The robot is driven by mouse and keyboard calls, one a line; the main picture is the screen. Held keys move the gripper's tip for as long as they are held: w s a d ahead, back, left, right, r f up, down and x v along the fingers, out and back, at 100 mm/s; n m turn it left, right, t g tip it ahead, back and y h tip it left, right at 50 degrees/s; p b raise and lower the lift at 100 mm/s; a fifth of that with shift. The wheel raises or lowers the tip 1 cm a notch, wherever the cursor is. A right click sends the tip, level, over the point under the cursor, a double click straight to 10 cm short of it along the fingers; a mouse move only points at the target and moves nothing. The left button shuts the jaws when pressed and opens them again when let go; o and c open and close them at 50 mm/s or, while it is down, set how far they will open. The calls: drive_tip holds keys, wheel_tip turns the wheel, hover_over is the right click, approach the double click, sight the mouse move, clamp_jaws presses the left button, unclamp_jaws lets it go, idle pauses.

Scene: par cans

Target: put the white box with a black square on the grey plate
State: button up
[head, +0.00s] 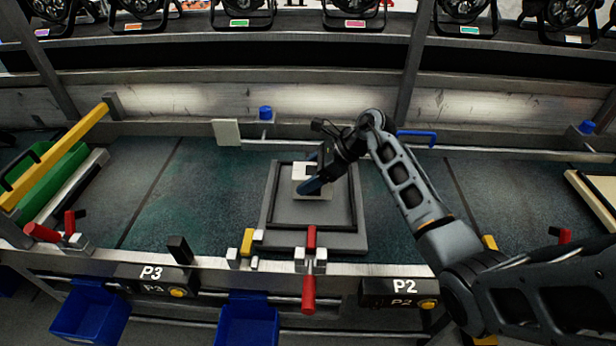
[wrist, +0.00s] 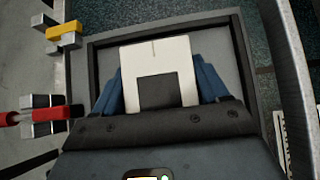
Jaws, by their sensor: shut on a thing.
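The white box with a black square (head: 300,187) is over the grey plate (head: 288,239) in the head view, inside the plate's dark raised frame. In the wrist view the white box (wrist: 175,58) fills the space between the two blue fingers, with its black square toward my gripper. The grey plate (wrist: 110,65) lies behind it. My gripper (head: 313,186) is shut on the white box. Whether the box touches the plate or is held just above it, I cannot tell. Part of the box is hidden by my gripper in the head view.
A red-handled clamp (head: 310,262) stands at the plate's front edge, with a yellow block (head: 247,241) to its left. A blue-handled clamp (head: 416,136) and a white upright panel (head: 226,132) are at the back. The green bench surface left of the plate is clear.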

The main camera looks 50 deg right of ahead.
drive_tip(key=shift+f, duration=0.55)
drive_tip(key=shift+f, duration=0.2)
drive_tip(key=o, duration=1.3)
drive_tip(key=shift+r, duration=0.1)
